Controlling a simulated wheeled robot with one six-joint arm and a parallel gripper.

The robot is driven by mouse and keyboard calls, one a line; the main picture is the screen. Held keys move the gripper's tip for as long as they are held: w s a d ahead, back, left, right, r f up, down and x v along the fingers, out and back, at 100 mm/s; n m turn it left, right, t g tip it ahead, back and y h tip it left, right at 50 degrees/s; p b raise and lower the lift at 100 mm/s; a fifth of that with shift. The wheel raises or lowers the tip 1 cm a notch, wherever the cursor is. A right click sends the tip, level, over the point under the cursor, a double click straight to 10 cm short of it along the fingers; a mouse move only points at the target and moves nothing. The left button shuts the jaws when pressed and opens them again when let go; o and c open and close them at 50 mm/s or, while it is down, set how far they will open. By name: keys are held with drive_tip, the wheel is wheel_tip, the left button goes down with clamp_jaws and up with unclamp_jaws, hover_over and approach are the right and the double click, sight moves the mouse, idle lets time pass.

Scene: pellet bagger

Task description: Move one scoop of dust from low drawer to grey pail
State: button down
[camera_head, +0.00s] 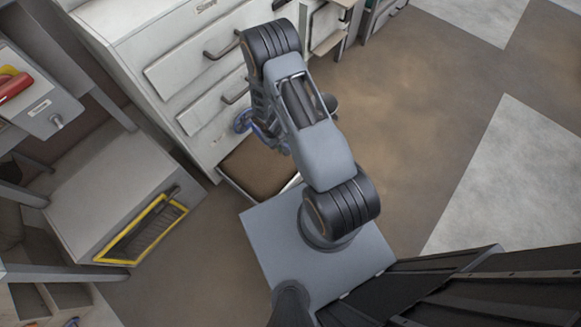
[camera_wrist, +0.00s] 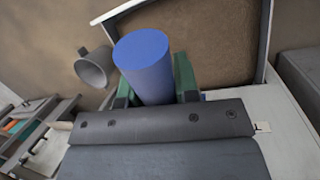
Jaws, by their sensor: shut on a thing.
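The low drawer (camera_head: 291,184) is pulled out at the foot of the white cabinet, with brown dust (camera_head: 258,166) in it. The drawer's pale edge (camera_wrist: 118,11) and the dust (camera_wrist: 215,42) also show in the wrist view. My gripper (camera_wrist: 155,82), with green fingers, is shut on a blue cylindrical part of the scoop (camera_wrist: 145,55). In the head view, blue parts (camera_head: 242,121) show beside my arm above the drawer. Whether the scoop holds dust is hidden. A grey open-topped pail (camera_wrist: 92,68) stands left of the scoop in the wrist view.
The white cabinet (camera_head: 165,45) has closed drawers above the open one. A low grey box with a yellow-framed front (camera_head: 145,232) stands at left. A grey drawer unit with a red object (camera_head: 14,86) is at far left. The floor (camera_head: 425,110) at right is clear.

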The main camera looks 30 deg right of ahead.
drive_tip(key=d+f+n+g+h+b, duration=0.1)
drive_tip(key=d+f+n+g+b, duration=0.1)
drive_tip(key=f+b, duration=1.4)
drive_tip(key=shift+s+d+f, duration=0.25)
drive_tip(key=shift+s+d, duration=0.2)
drive_tip(key=shift+d, duration=0.15)
drive_tip(key=c, duration=1.9)
unclamp_jaws()
drive_tip(key=f+b, duration=0.5)
drive_tip(key=f, duration=0.1)
drive_tip(key=w+f+b, duration=0.1)
drive_tip(key=f+b, duration=0.2)
drive_tip(key=f, duration=0.1)
drive_tip(key=shift+w+a+b, duration=0.1)
drive_tip(key=shift+a+b, duration=0.1)
drive_tip(key=shift+b, duration=0.1)
drive_tip(key=shift+o, duration=0.2)
drive_tip(key=w+a+f+b, duration=0.1)
drive_tip(key=w+a+b, duration=0.15)
drive_tip(key=w, duration=0.35)
drive_tip(key=s+d+r+t+p, duration=0.1)
drive_tip(key=s+r+t+p, duration=0.1)
drive_tip(key=r+p, duration=0.5)
drive_tip(key=shift+s+d+r+t+y, duration=0.3)
drive_tip(key=shift+s+r, duration=0.25)
drive_tip(key=shift+r, duration=0.15)
